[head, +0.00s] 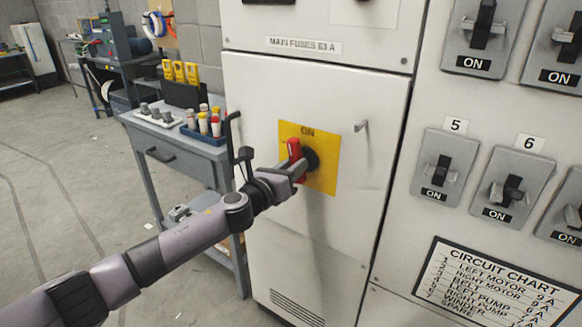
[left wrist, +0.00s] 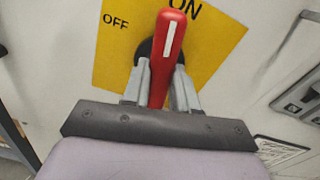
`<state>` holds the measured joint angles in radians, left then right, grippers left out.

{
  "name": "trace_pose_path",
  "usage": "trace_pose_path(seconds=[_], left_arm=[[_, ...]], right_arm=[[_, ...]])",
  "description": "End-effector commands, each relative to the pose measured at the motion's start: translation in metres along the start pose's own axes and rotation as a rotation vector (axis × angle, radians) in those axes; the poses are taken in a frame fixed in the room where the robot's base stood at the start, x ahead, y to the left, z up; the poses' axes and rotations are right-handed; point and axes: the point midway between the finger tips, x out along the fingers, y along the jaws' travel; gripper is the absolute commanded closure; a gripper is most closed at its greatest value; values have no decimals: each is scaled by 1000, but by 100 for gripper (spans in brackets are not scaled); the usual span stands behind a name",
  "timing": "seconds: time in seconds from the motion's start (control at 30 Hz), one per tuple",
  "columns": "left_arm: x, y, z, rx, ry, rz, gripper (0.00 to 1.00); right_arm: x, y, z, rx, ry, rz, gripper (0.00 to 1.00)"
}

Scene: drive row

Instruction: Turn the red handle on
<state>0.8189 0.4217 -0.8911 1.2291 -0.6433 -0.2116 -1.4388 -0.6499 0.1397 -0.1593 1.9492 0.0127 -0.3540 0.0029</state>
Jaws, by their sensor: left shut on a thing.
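The red handle (head: 295,150) sits on a black round hub on a yellow plate (head: 323,171) on the white cabinet door. In the left wrist view the red handle (left wrist: 167,48) has a white stripe and its tip points up beside the word ON; the word OFF stands to its left on the yellow plate (left wrist: 215,50). My left gripper (head: 300,168) is at the handle. In the left wrist view its two grey fingers (left wrist: 161,88) are shut on the handle, one on each side. The hub is partly hidden behind the handle and fingers. My right gripper is not in view.
The white cabinet door (head: 265,90) has a small latch (head: 361,126). A panel with several grey breaker switches (head: 445,168) and a circuit chart (head: 500,285) is to the right.

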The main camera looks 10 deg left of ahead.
Motion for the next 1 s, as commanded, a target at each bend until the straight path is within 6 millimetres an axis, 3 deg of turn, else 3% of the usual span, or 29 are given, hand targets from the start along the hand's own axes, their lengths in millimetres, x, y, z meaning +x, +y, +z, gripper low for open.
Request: trace_pose_path(seconds=[0.4, 0.97, 1.0], left_arm=[[0, -1, 2, 206, -3, 3, 100], [0, -1, 2, 246, -3, 3, 100], [0, -1, 2, 246, -3, 3, 69]], right_arm=[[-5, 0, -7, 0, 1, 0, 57], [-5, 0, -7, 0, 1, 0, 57], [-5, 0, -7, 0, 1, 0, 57]])
